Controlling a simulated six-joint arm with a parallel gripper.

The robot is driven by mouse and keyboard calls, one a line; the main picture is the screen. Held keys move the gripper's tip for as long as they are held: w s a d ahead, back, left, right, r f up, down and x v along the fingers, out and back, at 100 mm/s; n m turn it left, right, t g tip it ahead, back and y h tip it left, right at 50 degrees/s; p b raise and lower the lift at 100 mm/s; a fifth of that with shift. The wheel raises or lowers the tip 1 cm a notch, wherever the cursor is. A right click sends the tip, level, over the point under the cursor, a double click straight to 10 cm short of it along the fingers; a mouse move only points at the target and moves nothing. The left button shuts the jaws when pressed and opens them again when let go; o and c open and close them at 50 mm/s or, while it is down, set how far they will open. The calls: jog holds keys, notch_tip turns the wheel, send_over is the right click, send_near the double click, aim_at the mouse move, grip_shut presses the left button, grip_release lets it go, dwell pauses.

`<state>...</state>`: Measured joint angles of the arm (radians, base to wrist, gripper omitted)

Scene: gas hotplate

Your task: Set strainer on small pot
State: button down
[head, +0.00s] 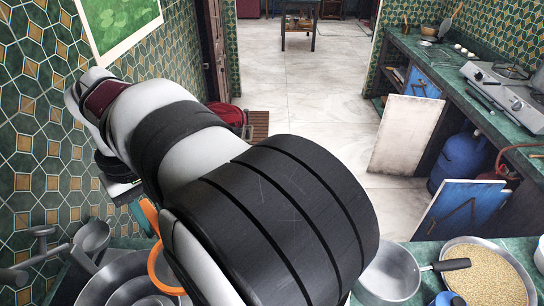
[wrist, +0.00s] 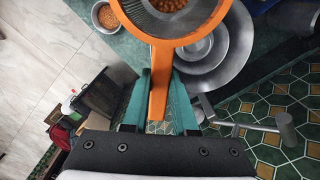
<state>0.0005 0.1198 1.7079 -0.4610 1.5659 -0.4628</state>
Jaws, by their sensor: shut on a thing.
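The strainer (wrist: 160,85) has an orange rim and handle and a grey mesh bowl. My gripper (wrist: 159,78) is shut on its handle, with the teal fingers on either side. In the head view, part of the strainer's orange rim (head: 155,272) shows beside my arm, which hides the rest. A grey metal pot (head: 388,272) with a black handle, probably the small pot, stands at the lower right of the head view, partly behind my arm. The strainer is left of that pot and apart from it in the picture.
Round metal dishes (wrist: 228,70) lie below the strainer; brown-orange round items show near its rim. A bowl of orange grains (wrist: 105,17) is nearby. A pan of pale grains (head: 485,275) stands at right.

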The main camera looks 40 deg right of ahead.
dwell(0.7)
jog(key=s+d+f+m, duration=0.1)
jog(key=s+d+f, duration=0.15)
jog(key=d, duration=0.55)
jog(key=s+d+f+m, duration=0.1)
jog(key=d+f, duration=0.2)
jog(key=d, duration=0.6)
jog(key=s+d+f+m, duration=0.1)
jog(key=d+f, duration=0.2)
jog(key=d, duration=0.5)
jog(key=s+d+f, duration=0.3)
jog(key=s+d, duration=0.4)
jog(key=s, duration=0.1)
jog(key=s+d+f+m, duration=0.1)
jog(key=s+d+f, duration=0.3)
jog(key=s+d, duration=0.3)
jog(key=shift+s+d+m, duration=0.2)
jog(key=shift+s+m, duration=0.1)
jog(key=shift+s, duration=0.9)
jog(key=shift+f, duration=0.1)
jog(key=shift+f, duration=2.9)
jog(key=shift+f, duration=0.55)
